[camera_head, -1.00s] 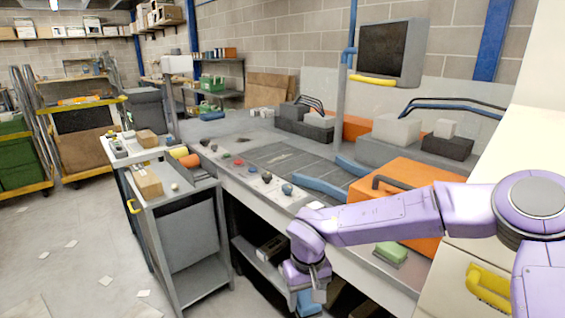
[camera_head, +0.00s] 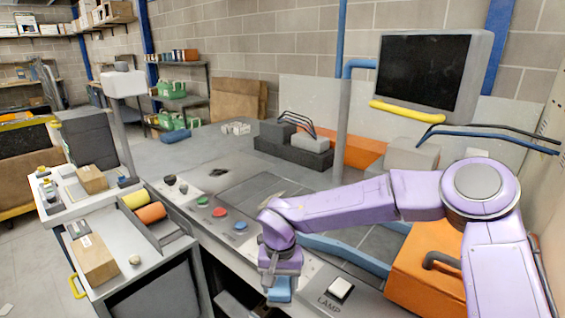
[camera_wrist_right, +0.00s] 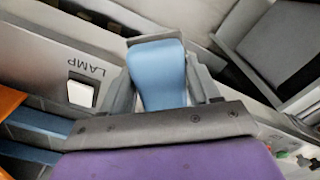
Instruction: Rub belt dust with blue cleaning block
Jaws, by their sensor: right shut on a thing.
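A blue cleaning block (camera_head: 280,290) is in my right gripper (camera_head: 281,281), below the purple wrist in the head view. In the right wrist view the block (camera_wrist_right: 157,75) sits between the two grey fingers of the gripper (camera_wrist_right: 162,84), which are shut on it. The block is held in front of the counter's front edge, near the lamp switch. The grey belt (camera_head: 268,195) is set in the counter top, beyond the arm. A dark patch (camera_head: 219,172) lies on the counter left of the belt. My left gripper is not in view.
Along the counter front are a red button (camera_head: 220,211), a blue button (camera_head: 240,225) and a white lamp switch (camera_head: 340,288). An orange housing (camera_head: 432,270) stands at right. A grey cart (camera_head: 120,278) with a carton (camera_head: 94,260) stands at left. A monitor (camera_head: 425,75) hangs above.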

